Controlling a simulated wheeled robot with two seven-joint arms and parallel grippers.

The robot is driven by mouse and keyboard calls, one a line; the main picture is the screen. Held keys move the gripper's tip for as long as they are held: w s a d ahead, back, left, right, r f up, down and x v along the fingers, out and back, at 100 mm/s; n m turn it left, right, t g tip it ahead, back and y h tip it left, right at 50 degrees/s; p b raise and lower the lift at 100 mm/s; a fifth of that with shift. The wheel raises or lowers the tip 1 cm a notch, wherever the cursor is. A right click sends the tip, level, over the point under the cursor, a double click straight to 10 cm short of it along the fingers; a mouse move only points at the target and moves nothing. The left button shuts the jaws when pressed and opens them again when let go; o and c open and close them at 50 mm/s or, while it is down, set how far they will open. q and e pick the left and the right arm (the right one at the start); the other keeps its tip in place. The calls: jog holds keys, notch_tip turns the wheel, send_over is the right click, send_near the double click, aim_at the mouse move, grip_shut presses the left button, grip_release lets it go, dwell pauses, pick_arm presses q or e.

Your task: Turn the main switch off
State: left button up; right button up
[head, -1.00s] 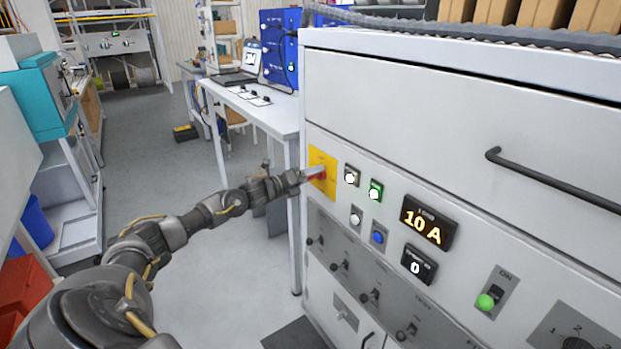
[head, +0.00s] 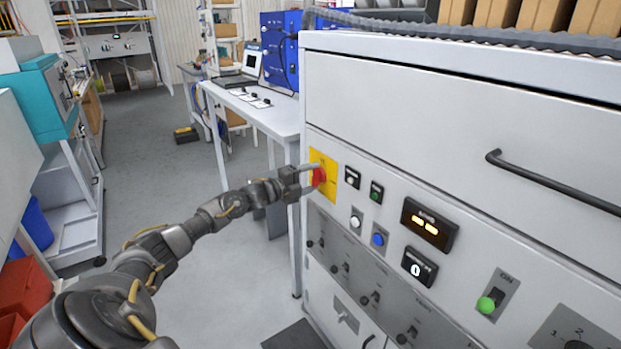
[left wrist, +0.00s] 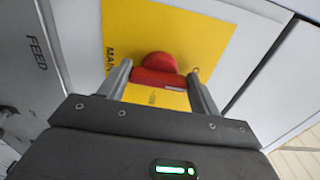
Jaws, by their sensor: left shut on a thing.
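The main switch is a red rotary handle (head: 318,177) on a yellow plate (head: 329,190), at the left end of the grey cabinet's front. My left gripper (head: 308,180) is at the plate with its fingers on the handle. The amber display (head: 430,226) shows two short bars instead of digits. My right gripper is not in view.
Beside the plate are a white lamp (head: 351,178) and a green button (head: 376,193), both dark. A black bar handle (head: 550,178) sticks out from the drawer at right. A white table (head: 255,108) stands behind the cabinet.

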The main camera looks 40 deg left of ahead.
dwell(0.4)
pick_arm(q)
jog(key=o, duration=1)
jog(key=shift+b+v, duration=1.15)
jog(key=shift+v, duration=4.3)
